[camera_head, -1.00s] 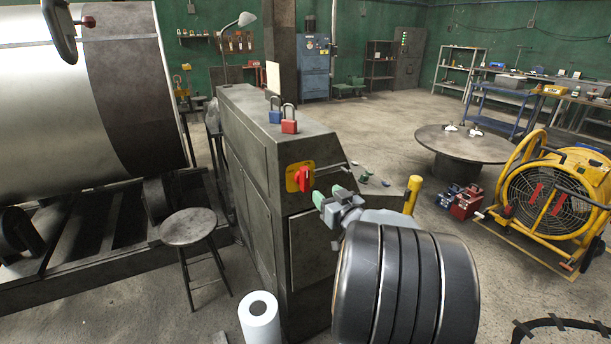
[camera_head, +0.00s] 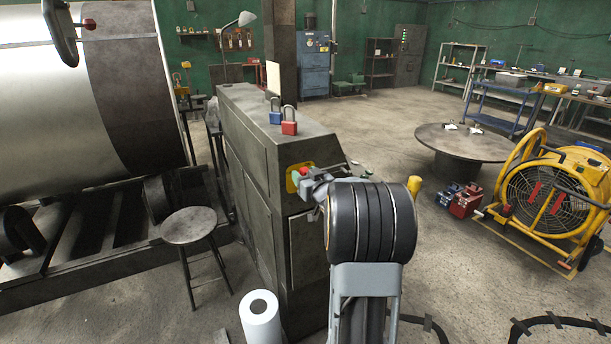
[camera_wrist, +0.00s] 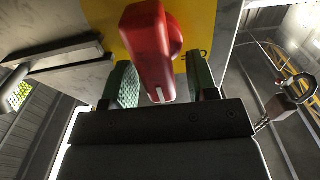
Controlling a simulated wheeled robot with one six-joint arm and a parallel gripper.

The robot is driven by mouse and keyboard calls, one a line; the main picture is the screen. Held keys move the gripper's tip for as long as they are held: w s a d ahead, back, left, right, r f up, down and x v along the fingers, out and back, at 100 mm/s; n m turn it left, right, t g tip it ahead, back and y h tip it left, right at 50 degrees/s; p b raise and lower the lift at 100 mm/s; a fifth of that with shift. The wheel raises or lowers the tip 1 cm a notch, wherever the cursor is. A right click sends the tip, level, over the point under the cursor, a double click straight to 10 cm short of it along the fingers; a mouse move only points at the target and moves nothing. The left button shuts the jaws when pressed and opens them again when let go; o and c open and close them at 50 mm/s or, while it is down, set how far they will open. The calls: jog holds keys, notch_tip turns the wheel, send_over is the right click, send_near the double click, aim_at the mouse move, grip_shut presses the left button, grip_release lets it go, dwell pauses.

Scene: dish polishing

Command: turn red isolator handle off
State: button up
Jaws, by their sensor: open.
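The red isolator handle (camera_wrist: 150,50) sits on a yellow plate (camera_wrist: 203,22) in the wrist view. Its lower end, with a white mark, lies between the green pads of my gripper (camera_wrist: 163,88). The pads stand apart, with a visible gap at the right of the handle. In the head view the handle (camera_head: 304,171) shows only as a small red part, with my gripper (camera_head: 302,182) in front of it. The yellow plate is mounted on the end of the grey cabinet (camera_head: 262,150). My wrist hides most of the handle there.
A blue padlock (camera_head: 275,116) and a red padlock (camera_head: 289,127) stand on the cabinet top. A stool (camera_head: 189,227) and a white paper roll (camera_head: 260,316) are at the left.

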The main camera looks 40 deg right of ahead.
jog(key=c, duration=0.5)
jog(key=shift+c, duration=0.2)
jog(key=shift+f+n+b, duration=0.1)
jog(key=shift+n+b, duration=0.2)
jog(key=shift+b, duration=0.2)
jog(key=n+b, duration=0.2)
jog(key=b, duration=0.2)
jog(key=shift+w+a+f+n, duration=0.1)
jog(key=shift+a+f+n, duration=0.15)
jog(key=shift+a+n, duration=0.15)
jog(key=n+b, duration=0.4)
jog(key=b, duration=0.1)
jog(key=shift+a+f+n, duration=0.2)
jog(key=shift+a+n, duration=0.1)
jog(key=shift+a, duration=0.1)
jog(key=shift+w+a+f+n+b, duration=0.15)
jog(key=shift+f+n+b, duration=0.1)
jog(key=shift+n+b, duration=1.35)
jog(key=shift+s+a+f+n+b, duration=0.1)
jog(key=shift+f+n+b, duration=0.1)
jog(key=shift+n+b, duration=1.3)
jog(key=shift+w+a+f+n+b, duration=0.15)
jog(key=shift+f+n+b, duration=0.1)
jog(key=shift+n+b, duration=1.35)
jog(key=shift+s+n, duration=0.1)
jog(key=shift+n, duration=0.3)
